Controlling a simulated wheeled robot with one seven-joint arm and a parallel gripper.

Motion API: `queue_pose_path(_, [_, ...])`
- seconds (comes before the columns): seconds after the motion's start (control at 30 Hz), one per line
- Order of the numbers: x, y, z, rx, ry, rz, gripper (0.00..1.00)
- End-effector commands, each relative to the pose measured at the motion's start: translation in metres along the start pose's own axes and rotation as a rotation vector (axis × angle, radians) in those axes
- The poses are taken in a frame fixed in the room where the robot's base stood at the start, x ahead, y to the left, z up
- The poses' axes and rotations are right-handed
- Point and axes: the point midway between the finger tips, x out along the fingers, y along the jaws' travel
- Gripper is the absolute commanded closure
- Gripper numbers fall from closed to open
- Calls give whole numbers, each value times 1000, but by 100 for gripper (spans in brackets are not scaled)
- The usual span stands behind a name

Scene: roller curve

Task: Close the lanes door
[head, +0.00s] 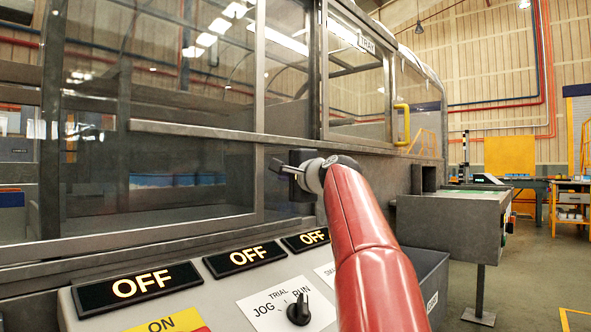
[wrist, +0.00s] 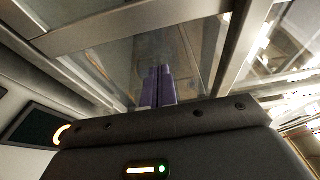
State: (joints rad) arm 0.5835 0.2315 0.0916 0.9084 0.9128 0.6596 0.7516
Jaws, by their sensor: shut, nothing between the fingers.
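A large glazed panel (head: 160,130) in a grey metal frame fills the left of the head view. Its right upright (head: 258,110) stands left of a dark post (head: 316,70). I cannot tell whether the strip between them is open or glazed, and I cannot read a lanes label on the panel. My gripper (head: 277,167) is in front of this strip, just right of the upright, with its fingers pointing left. I cannot tell whether they touch the frame. In the wrist view my gripper (wrist: 157,88) has its two purple-grey fingers together, in front of glass and metal frame bars.
A control panel (head: 220,280) with OFF displays and a JOG/TRIAL/RUN knob (head: 299,310) lies below my arm. A framed door marked TRAY (head: 366,43) with a yellow handle (head: 402,124) is at right. A grey box (head: 450,225) on a stand projects beyond.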

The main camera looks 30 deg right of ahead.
Motion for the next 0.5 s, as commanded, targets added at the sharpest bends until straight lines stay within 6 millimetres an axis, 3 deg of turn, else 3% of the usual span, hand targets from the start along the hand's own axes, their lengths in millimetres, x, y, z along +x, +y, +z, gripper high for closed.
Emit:
queue_pose_path(0.07, [15,-2,1,2,-2,1,100])
queue_pose_path(0.23, [1,0,26,-1,-1,-2,100])
queue_pose_path(0.5, [-3,0,38,-1,0,0,100])
